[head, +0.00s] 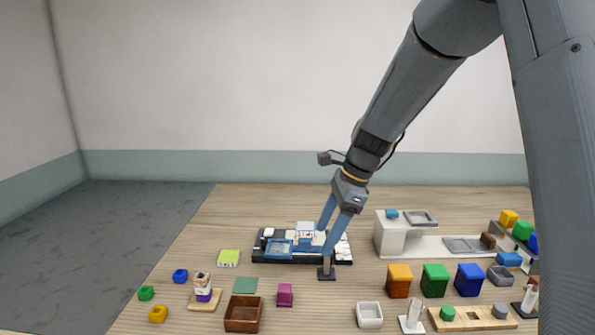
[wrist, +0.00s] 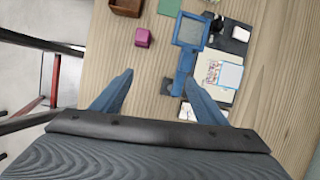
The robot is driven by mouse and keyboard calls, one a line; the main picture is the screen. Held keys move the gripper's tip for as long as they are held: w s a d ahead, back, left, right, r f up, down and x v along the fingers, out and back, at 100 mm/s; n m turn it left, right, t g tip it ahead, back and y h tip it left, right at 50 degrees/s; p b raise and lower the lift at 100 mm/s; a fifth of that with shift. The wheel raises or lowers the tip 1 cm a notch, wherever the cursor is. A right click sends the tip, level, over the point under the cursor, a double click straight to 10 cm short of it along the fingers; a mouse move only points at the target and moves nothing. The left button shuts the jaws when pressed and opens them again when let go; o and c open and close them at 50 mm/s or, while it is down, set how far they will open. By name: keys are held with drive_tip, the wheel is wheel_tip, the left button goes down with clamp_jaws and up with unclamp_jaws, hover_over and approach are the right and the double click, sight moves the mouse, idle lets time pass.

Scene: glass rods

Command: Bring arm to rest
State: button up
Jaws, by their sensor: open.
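My arm reaches down from the upper right in the head view. My gripper (head: 327,236) is open above the table, by the right part of a dark board (head: 261,256). In the wrist view my gripper's two blue-grey fingers (wrist: 158,92) stand wide apart with nothing seen held between them. A blue frame (head: 279,248) lies on the board; a blue frame (wrist: 190,30) also shows beyond the fingers in the wrist view. A small dark stand (head: 326,275) is just below the fingers in the head view; whether they touch it I cannot tell.
A magenta block (head: 285,295) and brown box (head: 243,314) stand in front. Orange (head: 399,281), green (head: 435,280) and blue (head: 469,280) blocks stand to the right. A white station (head: 392,236) is behind them. The back left of the table is clear.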

drive_tip(key=s+d+f+n+h, duration=0.1)
drive_tip(key=s+d+f+n, duration=0.1)
drive_tip(key=s+d+n, duration=0.2)
drive_tip(key=s+d+f+n+h, duration=0.1)
drive_tip(key=s+d+f+n, duration=0.2)
drive_tip(key=s+n, duration=0.4)
drive_tip(key=s+d+f+n+h, duration=0.2)
drive_tip(key=s+d+n, duration=0.3)
drive_tip(key=s, duration=0.5)
drive_tip(key=shift+s+d+f+n+t, duration=0.25)
drive_tip(key=shift+n+t, duration=0.15)
drive_tip(key=shift+n, duration=0.4)
drive_tip(key=shift+a, duration=0.1)
